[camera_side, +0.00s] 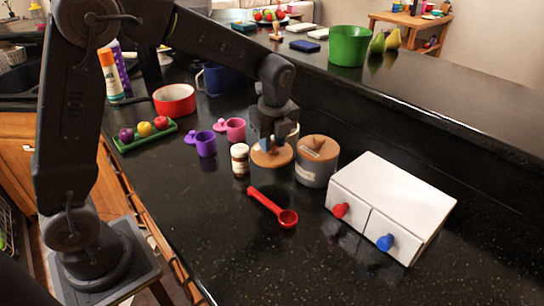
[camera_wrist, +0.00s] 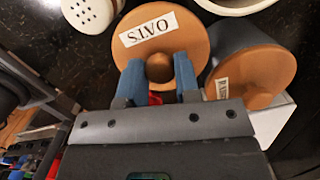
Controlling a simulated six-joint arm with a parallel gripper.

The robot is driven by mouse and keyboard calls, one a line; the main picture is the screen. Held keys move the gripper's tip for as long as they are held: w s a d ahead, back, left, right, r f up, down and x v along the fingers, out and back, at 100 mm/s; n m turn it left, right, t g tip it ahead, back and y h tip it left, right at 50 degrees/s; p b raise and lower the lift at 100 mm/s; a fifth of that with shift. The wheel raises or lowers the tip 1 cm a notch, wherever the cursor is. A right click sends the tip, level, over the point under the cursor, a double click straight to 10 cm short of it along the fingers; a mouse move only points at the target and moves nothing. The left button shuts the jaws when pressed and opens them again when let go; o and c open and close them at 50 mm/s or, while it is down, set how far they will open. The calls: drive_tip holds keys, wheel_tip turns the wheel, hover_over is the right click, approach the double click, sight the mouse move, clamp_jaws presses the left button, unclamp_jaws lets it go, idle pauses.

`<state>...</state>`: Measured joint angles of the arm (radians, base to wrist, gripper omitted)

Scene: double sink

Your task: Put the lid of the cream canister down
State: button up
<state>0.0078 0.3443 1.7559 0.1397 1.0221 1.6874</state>
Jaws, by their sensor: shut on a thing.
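My gripper (camera_side: 268,143) points down with its blue fingers on either side of the knob of a round wooden lid (camera_side: 271,156). In the wrist view the gripper (camera_wrist: 159,75) is shut on the knob, and the lid (camera_wrist: 190,40) carries a white label reading OATS. The cream canister (camera_wrist: 236,4) shows only as a pale, lidless rim at the top of the wrist view. In the side view it is mostly hidden behind my gripper. I cannot tell whether the lid touches the counter.
A grey canister (camera_side: 314,175) with a wooden lid stands close right of the held lid. A spice jar (camera_side: 240,160) stands close left. A red scoop (camera_side: 272,207) lies in front, and a white drawer box (camera_side: 390,205) stands at right.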

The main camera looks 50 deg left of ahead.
wheel_tip(320, 180, up, 10)
drive_tip(key=f, duration=0.1)
drive_tip(key=w+a+m, duration=0.2)
drive_tip(key=w+a, duration=0.1)
drive_tip(key=w, duration=0.9)
drive_tip(key=w+a+f+m, duration=0.3)
drive_tip(key=w+a+f, duration=0.2)
drive_tip(key=w+f, duration=0.25)
drive_tip(key=shift+t, duration=0.3)
drive_tip(key=f, duration=0.6)
drive_tip(key=w+f, duration=0.1)
drive_tip(key=f, duration=0.1)
drive_tip(key=shift+d+f, duration=0.25)
drive_tip(key=shift+f, duration=0.15)
drive_tip(key=shift+f, duration=0.1)
drive_tip(key=o, duration=1)
